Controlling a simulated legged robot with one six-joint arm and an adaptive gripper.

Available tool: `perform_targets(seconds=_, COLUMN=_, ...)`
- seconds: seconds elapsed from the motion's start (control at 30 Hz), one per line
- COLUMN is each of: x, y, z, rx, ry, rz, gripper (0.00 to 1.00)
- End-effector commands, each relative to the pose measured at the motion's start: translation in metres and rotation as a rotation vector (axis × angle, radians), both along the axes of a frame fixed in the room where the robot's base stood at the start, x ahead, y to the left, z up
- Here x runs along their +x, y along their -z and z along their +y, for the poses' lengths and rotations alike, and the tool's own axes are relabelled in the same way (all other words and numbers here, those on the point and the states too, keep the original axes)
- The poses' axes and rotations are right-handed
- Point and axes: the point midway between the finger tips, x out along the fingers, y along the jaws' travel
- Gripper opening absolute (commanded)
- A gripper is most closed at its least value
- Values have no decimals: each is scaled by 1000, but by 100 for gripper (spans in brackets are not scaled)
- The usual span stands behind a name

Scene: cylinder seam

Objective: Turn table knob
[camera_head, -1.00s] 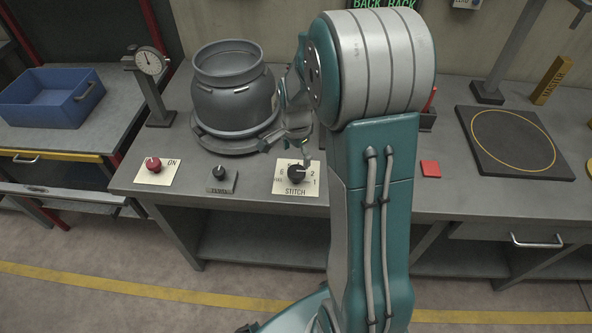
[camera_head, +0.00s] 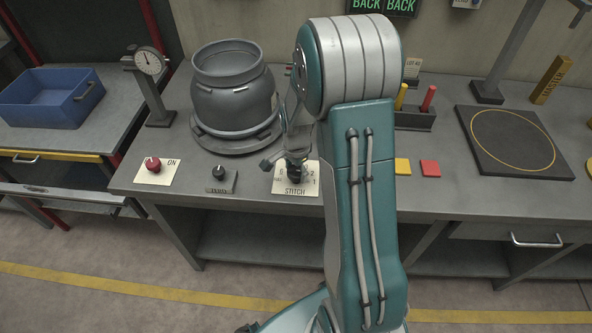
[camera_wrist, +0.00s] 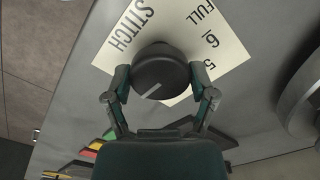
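A black knob (camera_head: 294,177) sits on a cream plate marked STITCH (camera_head: 283,187), by the table's front edge. My gripper (camera_head: 283,160) is right above it and partly covers the knob and plate. In the wrist view the knob (camera_wrist: 162,70) has a pale pointer line and lies between the two fingertips of my gripper (camera_wrist: 160,82). The fingers are spread to either side of it; I see no clear grip. A smaller dark knob (camera_head: 219,172) is on a dark plate with unreadable lettering. A red knob (camera_head: 153,164) is on a plate marked ON.
A grey pot (camera_head: 234,90) stands on a round base behind the knobs, close to my gripper. A dial gauge (camera_head: 150,62) stands at left, beside a blue bin (camera_head: 48,105). Yellow (camera_head: 402,166) and red (camera_head: 430,168) squares lie right of my arm.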

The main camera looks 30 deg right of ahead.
Motion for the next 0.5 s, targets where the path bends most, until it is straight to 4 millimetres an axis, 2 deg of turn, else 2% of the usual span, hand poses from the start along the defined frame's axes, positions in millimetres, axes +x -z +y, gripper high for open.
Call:
perform_targets(seconds=0.27, x=1, y=1, z=0, rx=-1, ry=-21, rz=-2, gripper=26)
perform_targets(seconds=0.5, x=1, y=1, z=0, rx=0, ry=-136, rz=-2, gripper=26)
